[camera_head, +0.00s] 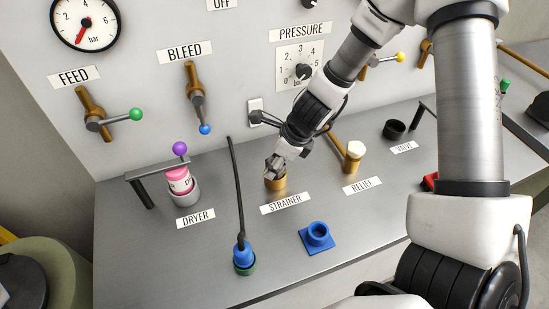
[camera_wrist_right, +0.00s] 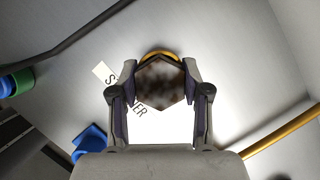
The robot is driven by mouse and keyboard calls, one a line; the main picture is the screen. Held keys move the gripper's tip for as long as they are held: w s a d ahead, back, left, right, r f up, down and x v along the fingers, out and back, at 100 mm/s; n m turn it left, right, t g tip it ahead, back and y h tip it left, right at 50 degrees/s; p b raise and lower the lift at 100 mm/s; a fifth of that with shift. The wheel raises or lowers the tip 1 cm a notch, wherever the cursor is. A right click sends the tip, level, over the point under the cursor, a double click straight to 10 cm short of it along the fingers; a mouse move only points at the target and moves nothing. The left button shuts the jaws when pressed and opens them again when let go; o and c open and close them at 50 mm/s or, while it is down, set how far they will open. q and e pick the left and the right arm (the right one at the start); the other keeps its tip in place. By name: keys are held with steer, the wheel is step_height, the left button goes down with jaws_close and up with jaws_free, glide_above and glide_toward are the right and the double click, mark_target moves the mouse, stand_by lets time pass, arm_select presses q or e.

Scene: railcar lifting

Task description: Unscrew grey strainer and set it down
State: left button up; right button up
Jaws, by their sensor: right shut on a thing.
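The grey strainer (camera_wrist_right: 160,84) shows in the right wrist view as a dark, mottled hexagonal top between my right gripper's fingers. My right gripper (camera_wrist_right: 160,98) is shut on it, one finger on each side. In the head view the right gripper (camera_head: 275,166) points down at the brass strainer seat (camera_head: 276,184) behind the STRAINER label. The seat's brass rim (camera_wrist_right: 160,54) shows just past the hexagon in the wrist view. The gripper hides most of the strainer in the head view, and I cannot tell whether it is still threaded. My left gripper is not in view.
A blue square holder (camera_head: 317,236) stands in front on the grey bench. A blue plug with a black hose (camera_head: 243,255) stands front left. The pink dryer cartridge (camera_head: 180,180) is at left, the brass relief fitting (camera_head: 354,158) at right. Bare bench lies around the blue holder.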

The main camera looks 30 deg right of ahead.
steer(key=shift+w+n+p, duration=0.1)
steer(key=shift+n+p, duration=0.5)
steer(key=shift+p, duration=0.05)
steer(key=o, duration=1)
